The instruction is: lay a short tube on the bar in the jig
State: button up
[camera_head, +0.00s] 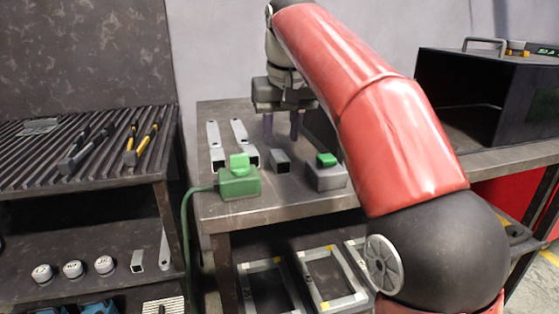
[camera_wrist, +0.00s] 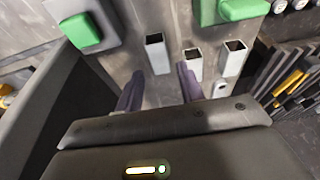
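A short square grey tube (camera_head: 280,161) lies on the metal table between the green-topped units, its dark open end facing me. It also shows in the wrist view (camera_wrist: 157,56), beyond the fingertips. Two longer grey bars with holes (camera_head: 215,144) (camera_head: 240,136) lie side by side at the table's left; their ends show in the wrist view (camera_wrist: 193,66) (camera_wrist: 234,58). I cannot tell which part is the jig. My gripper (camera_head: 282,128) points down behind the short tube. Its purple fingers (camera_wrist: 158,90) are apart with nothing between them.
A green cabled unit (camera_head: 239,184) stands at the front left edge, partly hiding the bars. A grey block with a green top (camera_head: 326,176) stands right of the tube. A black open box (camera_head: 480,95) stands farther right. A slatted rack (camera_head: 85,145) with hammers is left.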

aim_at(280, 156)
jog(key=b+x, duration=0.1)
jog(key=x, duration=0.4)
jog(key=shift+w+f, duration=0.25)
jog(key=shift+f, duration=0.05)
grip_shut()
